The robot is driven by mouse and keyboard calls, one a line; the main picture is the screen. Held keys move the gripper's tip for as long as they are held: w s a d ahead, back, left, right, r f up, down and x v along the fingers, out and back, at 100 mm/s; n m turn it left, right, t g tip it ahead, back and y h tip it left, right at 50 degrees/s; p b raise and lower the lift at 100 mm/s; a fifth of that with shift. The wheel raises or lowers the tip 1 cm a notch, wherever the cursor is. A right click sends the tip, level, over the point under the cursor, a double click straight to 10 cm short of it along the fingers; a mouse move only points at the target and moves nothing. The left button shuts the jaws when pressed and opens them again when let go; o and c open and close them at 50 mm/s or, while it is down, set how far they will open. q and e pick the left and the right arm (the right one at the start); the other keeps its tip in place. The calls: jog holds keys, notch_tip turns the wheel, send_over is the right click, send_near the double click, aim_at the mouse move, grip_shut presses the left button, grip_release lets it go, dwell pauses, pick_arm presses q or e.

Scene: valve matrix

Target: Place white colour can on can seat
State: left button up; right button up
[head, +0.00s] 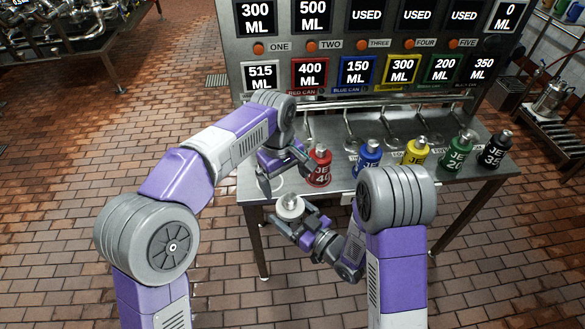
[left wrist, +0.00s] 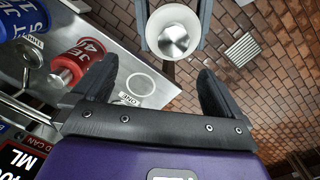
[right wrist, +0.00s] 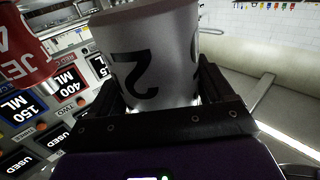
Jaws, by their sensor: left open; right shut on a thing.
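The white can (head: 290,206) is in my right gripper (head: 297,220), off the front left corner of the table. In the right wrist view the can (right wrist: 158,55) stands between the fingers with a black digit showing. In the left wrist view I see the can's white top and metal cap (left wrist: 172,32) from above. A white ring seat (left wrist: 140,84) with a small label lies bare on the table near the left end. My left gripper (head: 282,174) is open and empty above that end, between the seat and the red can (head: 319,167); its fingers partly hide the seat in the head view.
Blue (head: 367,160), yellow (head: 416,150), green (head: 457,153) and black (head: 494,150) cans stand in a row to the right on the metal table (head: 340,196). A panel of volume displays (head: 380,40) rises behind. The brick floor left of the table is clear.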

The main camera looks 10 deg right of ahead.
aim_at(294, 195)
pick_arm(q)
jog(key=shift+y, duration=0.5)
jog(key=s+r, duration=0.1)
jog(key=r, duration=0.1)
jog(key=d+r, duration=0.1)
jog(key=r, duration=0.1)
jog(key=s+r, duration=0.1)
jog(key=shift+s+d+r, duration=0.25)
jog(key=shift+s+r, duration=0.05)
jog(key=shift+r, duration=0.1)
notch_tip(294, 195, down, 12)
jog(key=shift+r, duration=0.1)
jog(key=shift+c, duration=0.2)
jog(key=c, duration=0.9)
pick_arm(e)
jog(key=shift+a, duration=0.1)
pick_arm(q)
jog(key=shift+d+r, duration=0.1)
jog(key=shift+d, duration=0.05)
jog(key=shift+c, duration=1.2)
pick_arm(e)
jog(key=o, duration=1.1)
jog(key=shift+s, duration=0.1)
